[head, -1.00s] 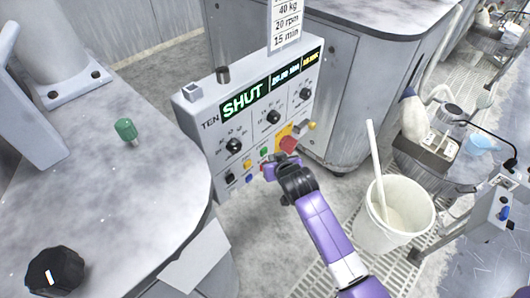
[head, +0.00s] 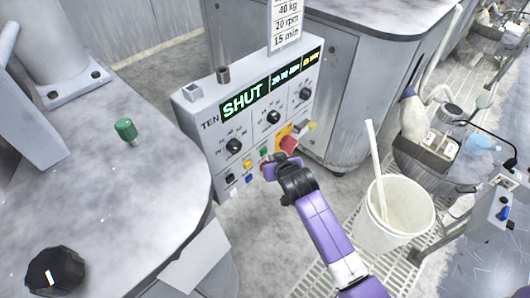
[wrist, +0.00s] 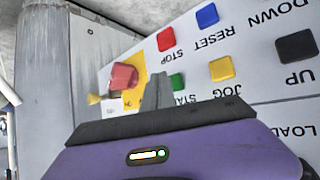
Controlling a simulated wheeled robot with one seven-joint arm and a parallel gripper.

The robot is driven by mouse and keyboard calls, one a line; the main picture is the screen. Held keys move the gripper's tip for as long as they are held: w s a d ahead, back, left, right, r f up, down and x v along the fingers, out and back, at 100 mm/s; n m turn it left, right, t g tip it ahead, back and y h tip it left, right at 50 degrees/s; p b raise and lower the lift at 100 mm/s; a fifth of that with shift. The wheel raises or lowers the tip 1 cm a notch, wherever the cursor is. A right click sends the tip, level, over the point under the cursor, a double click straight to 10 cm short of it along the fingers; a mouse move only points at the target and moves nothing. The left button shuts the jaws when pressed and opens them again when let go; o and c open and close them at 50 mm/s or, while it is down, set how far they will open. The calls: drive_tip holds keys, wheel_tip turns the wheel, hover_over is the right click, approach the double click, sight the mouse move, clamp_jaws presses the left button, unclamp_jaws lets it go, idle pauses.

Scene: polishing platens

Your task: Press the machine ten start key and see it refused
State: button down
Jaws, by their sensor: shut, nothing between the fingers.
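The machine ten panel (head: 212,122) is marked TEN, and its display (head: 246,100) reads SHUT in green. The green start key (head: 263,152) sits in the lower key rows; in the wrist view the green key (wrist: 177,80) has its label partly hidden, with "STA" showing. My gripper (head: 268,164) is at the panel's lower keys, just below the green key in the head view. In the wrist view my shut, empty fingertips (wrist: 158,92) are right beside the green key and overlap its edge. I cannot tell whether they touch it.
A red mushroom button (wrist: 124,76) on a yellow plate is close to the fingers. Red STOP (wrist: 165,40), blue RESET (wrist: 207,15), yellow JOG (wrist: 221,68) and black UP (wrist: 297,46) keys surround the start key. A white bucket (head: 402,232) stands right of my arm.

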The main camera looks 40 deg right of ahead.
idle(0.3)
drive_tip(key=shift+w, duration=0.4)
drive_tip(key=shift+w, duration=0.45)
idle(0.6)
drive_tip(key=shift+s, duration=0.1)
drive_tip(key=shift+s+p, duration=0.5)
drive_tip(key=shift+s, duration=0.3)
drive_tip(key=shift+s+d+p, duration=0.1)
drive_tip(key=shift+s+p, duration=1.1)
drive_tip(key=shift+s, duration=1.25)
drive_tip(key=shift+r, duration=0.1)
